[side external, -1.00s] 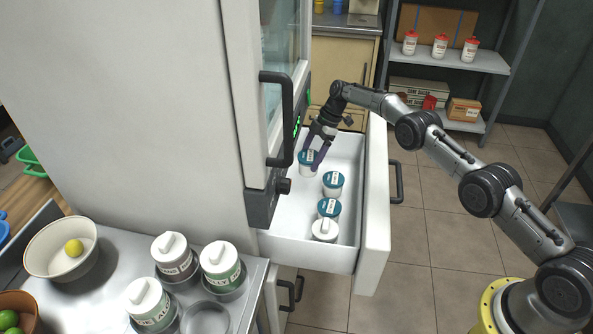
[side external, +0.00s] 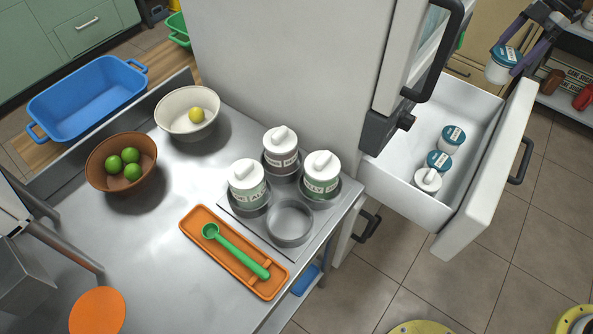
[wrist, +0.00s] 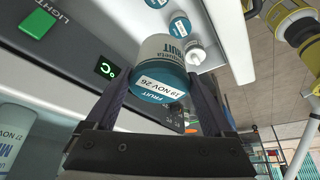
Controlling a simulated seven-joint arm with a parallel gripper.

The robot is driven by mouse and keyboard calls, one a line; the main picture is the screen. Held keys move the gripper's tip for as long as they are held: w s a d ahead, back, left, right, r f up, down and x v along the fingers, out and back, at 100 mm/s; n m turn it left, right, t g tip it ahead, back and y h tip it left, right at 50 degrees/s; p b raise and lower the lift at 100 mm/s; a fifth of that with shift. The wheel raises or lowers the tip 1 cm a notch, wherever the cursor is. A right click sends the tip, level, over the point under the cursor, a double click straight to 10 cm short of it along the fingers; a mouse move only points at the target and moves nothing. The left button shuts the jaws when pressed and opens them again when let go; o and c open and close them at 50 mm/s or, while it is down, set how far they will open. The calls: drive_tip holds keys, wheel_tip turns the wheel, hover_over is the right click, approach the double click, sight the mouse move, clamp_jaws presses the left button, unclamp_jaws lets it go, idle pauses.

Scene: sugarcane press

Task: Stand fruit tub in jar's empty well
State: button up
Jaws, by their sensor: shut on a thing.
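My gripper (side external: 507,62) is shut on the fruit tub, a white tub with a blue lid (side external: 499,73), at the upper right, raised over the far end of the open drawer. In the wrist view the tub (wrist: 163,62) sits between the two fingers of my gripper (wrist: 165,78), its lid label reading FRUIT, 19 NOV 26. The empty well (side external: 290,222) is a round metal ring at the front of the jar rack (side external: 232,205) on the steel counter. White-lidded jars (side external: 247,183) (side external: 281,150) (side external: 321,175) fill the other three wells.
The open drawer (side external: 408,200) holds two blue-lidded tubs (side external: 452,138) and a white-lidded one (side external: 428,180). An orange tray with a green scoop (side external: 235,250) lies beside the rack.

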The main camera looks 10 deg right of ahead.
drive_tip(key=s+a+m+t, duration=0.1)
drive_tip(key=s+a+m, duration=0.2)
drive_tip(key=s+a, duration=1.35)
drive_tip(key=s+a+m+t, duration=0.1)
drive_tip(key=s+a+m, duration=0.1)
drive_tip(key=s+a, duration=1.4)
drive_tip(key=a+f+n+g+h, duration=0.15)
drive_tip(key=a+n+g, duration=0.35)
drive_tip(key=a+n, duration=0.65)
drive_tip(key=shift+w+a+f+n, duration=0.5)
drive_tip(key=shift+w+a+f, duration=1)
drive_tip(key=shift+f, duration=0.6)
drive_tip(key=shift+w+a+f+n, duration=0.55)
drive_tip(key=shift+w+a+f, duration=0.9)
drive_tip(key=shift+f, duration=0.6)
drive_tip(key=shift+w+a+f+n, duration=0.5)
drive_tip(key=shift+w+a+f, duration=1)
drive_tip(key=shift+f, duration=0.6)
drive_tip(key=shift+w+d+f, duration=0.15)
